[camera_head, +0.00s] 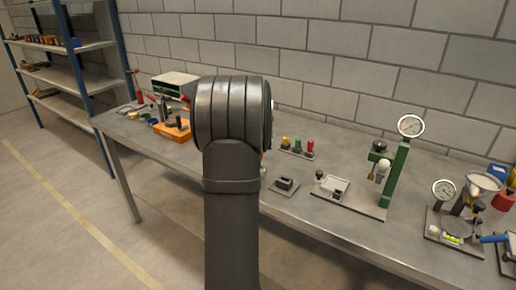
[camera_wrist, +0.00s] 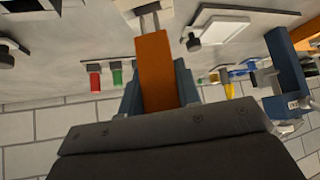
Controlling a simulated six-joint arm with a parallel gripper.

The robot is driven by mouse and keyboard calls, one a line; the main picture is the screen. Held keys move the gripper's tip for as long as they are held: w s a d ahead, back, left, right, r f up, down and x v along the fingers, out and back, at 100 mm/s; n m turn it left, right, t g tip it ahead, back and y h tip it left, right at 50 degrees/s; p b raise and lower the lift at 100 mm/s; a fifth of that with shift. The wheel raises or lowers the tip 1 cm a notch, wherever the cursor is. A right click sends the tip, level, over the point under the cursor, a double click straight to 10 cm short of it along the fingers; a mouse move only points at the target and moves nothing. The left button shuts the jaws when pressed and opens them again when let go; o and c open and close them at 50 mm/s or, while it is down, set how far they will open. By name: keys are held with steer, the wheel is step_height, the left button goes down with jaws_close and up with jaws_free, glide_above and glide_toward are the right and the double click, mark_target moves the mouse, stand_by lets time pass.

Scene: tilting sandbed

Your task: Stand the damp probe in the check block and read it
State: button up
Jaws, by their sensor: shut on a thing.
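In the wrist view my gripper (camera_wrist: 157,88) is shut on the damp probe (camera_wrist: 155,70), an orange body held between its two blue-grey fingers. The probe's two pale metal prongs (camera_wrist: 149,20) point to the top of the picture. In the head view a small dark block on a plate (camera_head: 286,183) stands near the bench's front edge. My own arm hides the gripper and probe there.
Yellow, green and red pieces (camera_head: 298,147) stand behind the block. To the right are a green gauge stand (camera_head: 394,170) and a funnel device (camera_head: 482,185). An orange item (camera_head: 172,133) lies at left on the bench (camera_head: 330,238). Bare bench surrounds the block.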

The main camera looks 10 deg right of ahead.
steer(key=shift+f, duration=0.2)
steer(key=shift+f, duration=0.7)
steer(key=shift+f, duration=0.5)
steer(key=shift+f, duration=0.4)
steer(key=shift+f, duration=0.1)
stand_by(1.0)
steer(key=o, duration=1.5)
